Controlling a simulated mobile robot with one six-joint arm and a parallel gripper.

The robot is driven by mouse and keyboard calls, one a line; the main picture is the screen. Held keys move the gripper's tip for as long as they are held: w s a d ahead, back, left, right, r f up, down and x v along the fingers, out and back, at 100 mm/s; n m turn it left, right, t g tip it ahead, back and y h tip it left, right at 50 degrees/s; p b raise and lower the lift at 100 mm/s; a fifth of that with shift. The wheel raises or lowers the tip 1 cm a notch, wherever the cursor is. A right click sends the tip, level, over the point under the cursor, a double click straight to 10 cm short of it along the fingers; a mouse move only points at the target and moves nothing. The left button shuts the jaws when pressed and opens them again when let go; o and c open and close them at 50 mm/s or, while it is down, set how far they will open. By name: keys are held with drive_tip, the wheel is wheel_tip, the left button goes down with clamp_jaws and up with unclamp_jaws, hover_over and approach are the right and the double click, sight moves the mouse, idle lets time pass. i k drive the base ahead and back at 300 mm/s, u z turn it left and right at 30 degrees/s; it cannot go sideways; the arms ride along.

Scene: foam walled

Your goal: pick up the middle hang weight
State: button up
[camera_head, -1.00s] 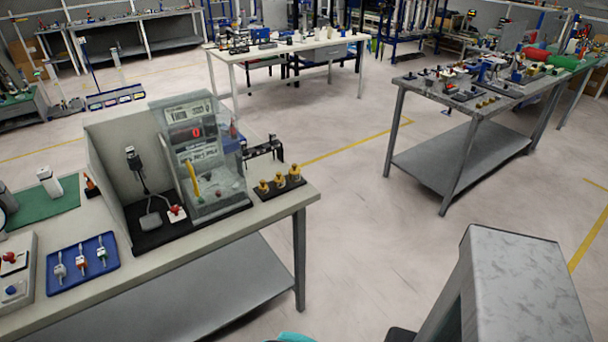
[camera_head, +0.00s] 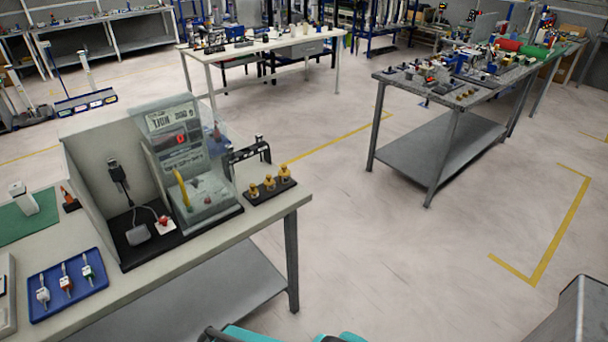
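Three brass hang weights stand in a row on a black strip-shaped base (camera_head: 258,201) at the right end of the near workbench. The middle hang weight (camera_head: 269,183) stands upright between its two neighbours, small in the picture. Teal and black parts at the bottom edge look like my arm. My gripper is not in view, so its state does not show.
Left of the weights stands a clear-fronted tester (camera_head: 187,150) with a red display, and a black bracket (camera_head: 249,152) behind them. A blue tray (camera_head: 67,285) holds small parts. Open floor (camera_head: 400,235) lies right of the workbench (camera_head: 230,225). A grey block (camera_head: 572,315) is at lower right.

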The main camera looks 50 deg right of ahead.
sight(269, 184)
drive_tip(key=u, duration=0.45)
drive_tip(key=k, duration=0.15)
drive_tip(key=z, duration=1.9)
drive_tip(key=k, duration=0.9)
drive_tip(key=u, duration=0.15)
drive_tip(key=i, duration=0.7)
drive_tip(key=u, duration=0.05)
